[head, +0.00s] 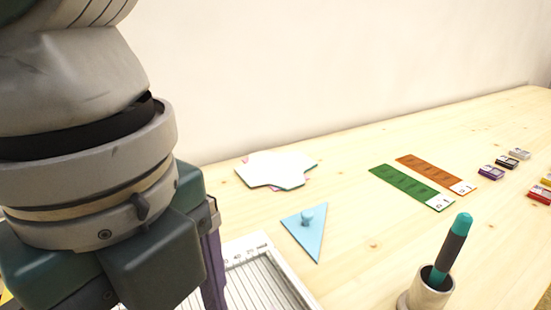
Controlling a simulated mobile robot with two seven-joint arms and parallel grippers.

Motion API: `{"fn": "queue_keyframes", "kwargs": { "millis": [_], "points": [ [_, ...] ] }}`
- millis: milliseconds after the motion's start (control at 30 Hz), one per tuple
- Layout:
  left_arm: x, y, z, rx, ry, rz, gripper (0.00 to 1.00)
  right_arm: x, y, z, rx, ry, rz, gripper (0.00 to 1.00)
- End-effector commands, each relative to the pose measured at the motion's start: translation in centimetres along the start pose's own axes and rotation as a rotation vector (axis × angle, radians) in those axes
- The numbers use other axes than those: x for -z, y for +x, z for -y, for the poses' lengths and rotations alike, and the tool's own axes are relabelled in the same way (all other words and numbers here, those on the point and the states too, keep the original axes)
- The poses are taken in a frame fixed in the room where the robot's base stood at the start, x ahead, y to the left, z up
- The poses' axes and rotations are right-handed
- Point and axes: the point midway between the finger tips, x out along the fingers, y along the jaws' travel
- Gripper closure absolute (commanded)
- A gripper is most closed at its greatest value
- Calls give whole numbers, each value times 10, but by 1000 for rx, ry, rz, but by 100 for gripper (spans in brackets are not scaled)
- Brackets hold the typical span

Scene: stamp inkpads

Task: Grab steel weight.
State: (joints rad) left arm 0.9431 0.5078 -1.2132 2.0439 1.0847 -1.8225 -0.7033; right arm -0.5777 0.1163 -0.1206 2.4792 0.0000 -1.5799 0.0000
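I cannot make out a steel weight in the head view. My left arm fills the left side, and its gripper (165,255) hangs low over the left end of a ruled grey board. Its fingertips are hidden by its own body and the lower picture edge, so I cannot tell whether it is open or holds anything. A narrow dark purple part (213,262) shows at its right side. My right gripper is not in view.
A ruled grey board (262,275), a blue triangle with a knob (308,238) and white sheets (275,169) lie nearby. Green (412,186) and orange (437,174) strips lie farther right. A cup (428,296) holds a teal-topped tool (453,250). Small inkpads (491,173) stand at right.

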Motion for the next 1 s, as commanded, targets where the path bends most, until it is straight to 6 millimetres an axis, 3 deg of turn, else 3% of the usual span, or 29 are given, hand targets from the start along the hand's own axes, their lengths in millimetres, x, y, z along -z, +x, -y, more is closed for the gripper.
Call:
{"fn": "queue_keyframes", "kwargs": {
  "millis": [133, 367, 600, 867, 1000],
  "points": [
    [1, 26, 0, -2, -3, -2, 5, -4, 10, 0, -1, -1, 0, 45],
    [3, 47, 2, 2, -3, -3, 5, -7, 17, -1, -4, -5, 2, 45],
    [6, 85, 5, 1, -3, -2, 5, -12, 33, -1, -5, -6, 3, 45],
    [6, 89, 6, 4, -2, -2, 5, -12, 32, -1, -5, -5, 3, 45],
    [6, 89, 6, 4, -2, -2, 18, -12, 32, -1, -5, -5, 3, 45]
  ]
}}
